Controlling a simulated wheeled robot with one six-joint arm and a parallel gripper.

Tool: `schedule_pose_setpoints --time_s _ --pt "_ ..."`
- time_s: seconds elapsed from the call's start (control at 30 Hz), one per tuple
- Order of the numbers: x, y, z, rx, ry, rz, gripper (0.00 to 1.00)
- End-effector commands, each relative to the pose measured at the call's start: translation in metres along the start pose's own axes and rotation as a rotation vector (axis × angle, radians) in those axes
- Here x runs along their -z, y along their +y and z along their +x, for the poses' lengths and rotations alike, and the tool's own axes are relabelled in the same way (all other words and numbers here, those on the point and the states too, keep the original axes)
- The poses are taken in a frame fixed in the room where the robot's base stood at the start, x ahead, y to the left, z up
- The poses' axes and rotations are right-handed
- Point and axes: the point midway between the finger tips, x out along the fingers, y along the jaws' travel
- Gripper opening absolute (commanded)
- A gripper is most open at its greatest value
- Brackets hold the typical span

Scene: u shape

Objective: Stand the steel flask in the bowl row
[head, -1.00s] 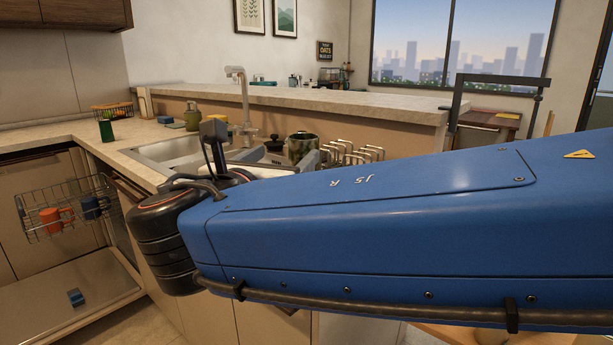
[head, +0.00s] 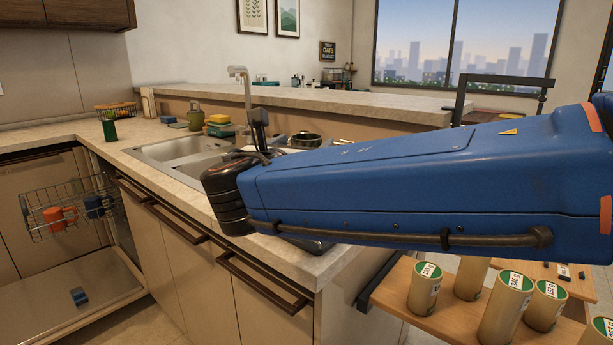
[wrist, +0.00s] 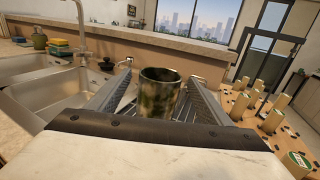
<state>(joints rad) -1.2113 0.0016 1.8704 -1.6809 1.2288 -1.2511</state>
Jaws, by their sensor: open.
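In the wrist view my gripper (wrist: 160,76) is open, with one ridged finger on each side of a shiny, mottled green-brown cylinder. This cylinder (wrist: 160,95) stands upright with a round rim on top and may be the steel flask, its surface mirroring the room. I cannot tell whether the fingers touch it. In the head view the rim of a shiny round vessel (head: 306,139) shows just above my blue arm, which hides its body. My fingers are hidden there too. I cannot make out the bowl row in the current views.
The sink (head: 178,150) and tap (head: 243,95) are left of my arm. A raised ledge (head: 340,104) runs behind. A wooden table (head: 390,292) with several labelled cylinders stands at lower right. An open dishwasher basket (head: 40,220) holds a red mug (head: 60,217) and a blue mug (head: 97,206).

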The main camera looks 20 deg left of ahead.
Motion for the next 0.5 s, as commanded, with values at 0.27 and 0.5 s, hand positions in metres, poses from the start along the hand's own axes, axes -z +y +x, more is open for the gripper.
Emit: schedule_pose_setpoints --time_s 0.27,0.5 --pt "-0.0006 0.0002 0.0059 -0.001 0.0 0.001 0.73" --pt "-0.0006 0.0001 0.0057 -0.001 0.0 0.0 0.18"
